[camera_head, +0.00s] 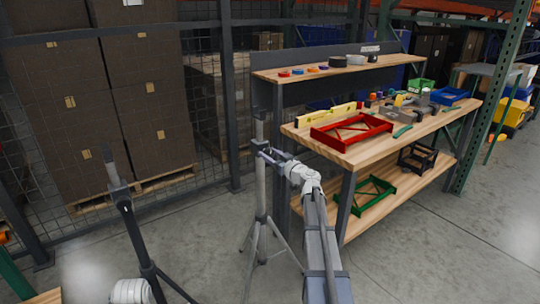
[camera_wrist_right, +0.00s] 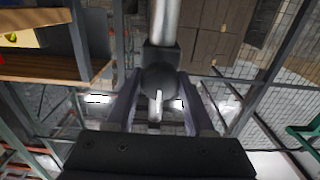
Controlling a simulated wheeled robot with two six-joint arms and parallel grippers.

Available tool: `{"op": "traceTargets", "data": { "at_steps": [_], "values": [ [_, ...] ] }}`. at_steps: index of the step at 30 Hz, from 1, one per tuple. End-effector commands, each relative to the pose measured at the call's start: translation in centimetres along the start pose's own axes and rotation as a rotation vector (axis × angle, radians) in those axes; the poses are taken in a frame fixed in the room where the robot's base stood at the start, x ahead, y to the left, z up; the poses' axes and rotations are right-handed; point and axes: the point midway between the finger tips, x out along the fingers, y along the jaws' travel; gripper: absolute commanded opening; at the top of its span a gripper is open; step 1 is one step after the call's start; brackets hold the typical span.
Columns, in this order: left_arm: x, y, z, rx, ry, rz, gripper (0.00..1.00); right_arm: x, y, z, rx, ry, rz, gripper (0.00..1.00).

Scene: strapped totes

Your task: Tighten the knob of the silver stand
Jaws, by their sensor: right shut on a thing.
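The silver stand (camera_head: 261,185) is an upright pole on spread tripod legs, left of the workbench, with a dark collar near its upper part. In the right wrist view its silver pole (camera_wrist_right: 166,22) runs up from the dark collar (camera_wrist_right: 160,68). The knob (camera_wrist_right: 156,104) shows as a pale, narrow piece below the collar, between my fingers. My right gripper (camera_head: 266,153) reaches the collar from the right. Its fingers (camera_wrist_right: 158,108) are shut on the knob, though their contact is partly hidden. My left gripper is not in view.
A black stand (camera_head: 125,205) is on the left. The workbench (camera_head: 375,150) at right holds a red frame (camera_head: 350,131), yellow level (camera_head: 328,115) and tools. A green frame (camera_head: 372,196) lies on its lower shelf. Stacked boxes (camera_head: 95,100) stand behind mesh. Floor between the stands is clear.

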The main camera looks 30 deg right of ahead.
Motion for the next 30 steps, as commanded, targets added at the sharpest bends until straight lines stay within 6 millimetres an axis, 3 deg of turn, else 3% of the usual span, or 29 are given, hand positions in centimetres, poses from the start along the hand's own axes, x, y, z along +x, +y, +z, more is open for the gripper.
{"op": "traceTargets", "data": {
  "at_steps": [1, 7, 17, 30],
  "values": [
    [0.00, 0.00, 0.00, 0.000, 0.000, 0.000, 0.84, -0.01, 0.00, 0.00, 0.000, 0.000, 0.000, 0.23],
    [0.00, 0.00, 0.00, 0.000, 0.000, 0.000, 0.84, -0.01, 0.00, 0.00, 0.000, 0.000, 0.000, 0.00],
    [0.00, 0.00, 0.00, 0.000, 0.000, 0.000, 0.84, 0.00, 0.00, -0.01, 0.053, 0.000, 0.000, 0.00],
    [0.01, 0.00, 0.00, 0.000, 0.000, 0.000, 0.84, 0.02, 0.04, -0.03, 0.410, 0.002, -0.001, 0.00]
  ]
}}
